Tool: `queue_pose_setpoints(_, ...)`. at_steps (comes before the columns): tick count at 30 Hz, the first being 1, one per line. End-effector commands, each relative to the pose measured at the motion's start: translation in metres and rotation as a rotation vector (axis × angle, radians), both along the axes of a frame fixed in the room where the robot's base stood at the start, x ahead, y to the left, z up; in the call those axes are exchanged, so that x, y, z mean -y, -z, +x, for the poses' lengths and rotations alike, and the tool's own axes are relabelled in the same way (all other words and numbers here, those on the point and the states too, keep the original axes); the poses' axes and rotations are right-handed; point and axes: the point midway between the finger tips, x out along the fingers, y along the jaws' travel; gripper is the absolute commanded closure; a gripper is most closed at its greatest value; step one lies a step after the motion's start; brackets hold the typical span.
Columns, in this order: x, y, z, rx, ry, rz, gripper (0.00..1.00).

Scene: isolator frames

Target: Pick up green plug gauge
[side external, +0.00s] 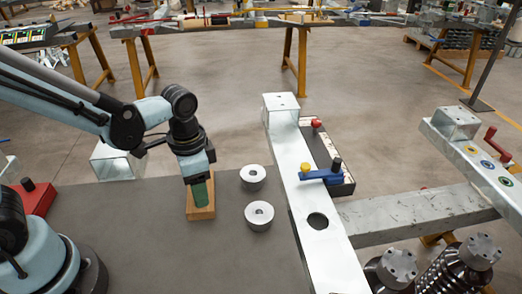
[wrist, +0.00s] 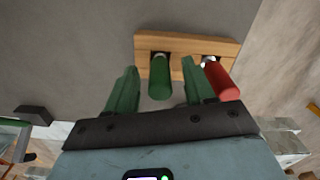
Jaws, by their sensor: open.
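The green plug gauge (wrist: 160,80) stands in a wooden block (wrist: 186,40) in the wrist view. A red plug gauge (wrist: 221,82) stands beside it in the same block. My gripper (wrist: 159,66) is open, with one green finger on each side of the green gauge. The right finger lies between the green and red gauges. I cannot tell whether either finger touches a gauge. In the side view, my gripper (side external: 200,192) points down over the wooden block (side external: 201,214). The gauges cannot be made out there behind the green fingers.
Two metal rings (side external: 253,177) (side external: 259,215) stand on the grey table (side external: 130,240) right of the block. A metal beam (side external: 317,205) with a hole and a blue lever (side external: 320,175) lies farther right. A red box (side external: 35,198) is at the left. The table's front area is clear.

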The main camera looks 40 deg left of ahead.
Motion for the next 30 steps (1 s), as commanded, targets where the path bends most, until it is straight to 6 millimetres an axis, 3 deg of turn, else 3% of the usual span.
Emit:
queue_pose_setpoints(8, -0.0001, 0.0018, 0.0001, 0.000, 0.000, 0.000, 0.47)
queue_pose_setpoints(19, -0.0001, 0.0016, 0.0000, 0.000, 0.000, 0.000, 1.00)
queue_pose_setpoints(30, -0.0001, 0.0002, 0.0001, 0.000, 0.000, 0.000, 1.00)
